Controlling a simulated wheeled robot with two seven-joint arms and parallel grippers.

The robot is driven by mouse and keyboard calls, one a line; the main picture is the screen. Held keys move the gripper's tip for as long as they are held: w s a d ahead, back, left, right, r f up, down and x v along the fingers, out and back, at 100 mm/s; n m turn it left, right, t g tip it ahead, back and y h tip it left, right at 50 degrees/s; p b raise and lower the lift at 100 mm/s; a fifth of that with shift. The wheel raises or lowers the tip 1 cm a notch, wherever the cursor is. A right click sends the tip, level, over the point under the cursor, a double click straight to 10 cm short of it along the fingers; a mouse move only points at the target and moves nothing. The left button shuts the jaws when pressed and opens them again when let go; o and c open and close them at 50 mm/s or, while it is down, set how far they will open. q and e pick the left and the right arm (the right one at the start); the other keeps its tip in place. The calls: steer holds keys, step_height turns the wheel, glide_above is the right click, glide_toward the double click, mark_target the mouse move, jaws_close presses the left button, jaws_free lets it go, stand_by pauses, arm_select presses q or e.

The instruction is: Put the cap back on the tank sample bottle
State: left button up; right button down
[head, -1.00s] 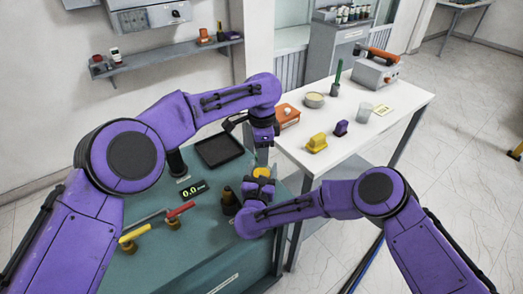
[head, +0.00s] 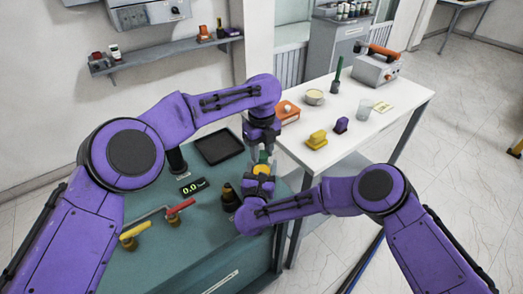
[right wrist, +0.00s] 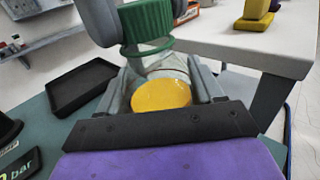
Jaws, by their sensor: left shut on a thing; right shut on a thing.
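The green ribbed cap (right wrist: 150,24) is held in my left gripper (head: 262,150), whose grey finger shows beside it in the right wrist view. The clear sample bottle (right wrist: 165,70) stands between the fingers of my right gripper (right wrist: 165,88), which is shut on it. A yellow round patch (right wrist: 162,95) shows at the bottle, apparently its contents. The cap is just above the bottle's top in the right wrist view; whether they touch I cannot tell. In the head view the cap (head: 263,157) is small between the two grippers, and the arms partly hide the bottle.
A black tray (head: 218,147) lies on the teal bench top (head: 160,262). A dark brown fitting (head: 230,196), a red-handled valve (head: 180,207) and a yellow-handled one (head: 135,231) stand to the left. A white table (head: 375,135) with several items stands at the right.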

arm_select(q)
steer(key=m, duration=0.6)
steer(key=shift+m, duration=0.4)
steer(key=m, duration=0.8)
steer(key=shift+m, duration=0.3)
steer(key=m, duration=0.3)
steer(key=shift+m, duration=0.3)
steer(key=o, duration=1)
steer(key=shift+r, duration=2.2)
steer(key=shift+c, duration=0.4)
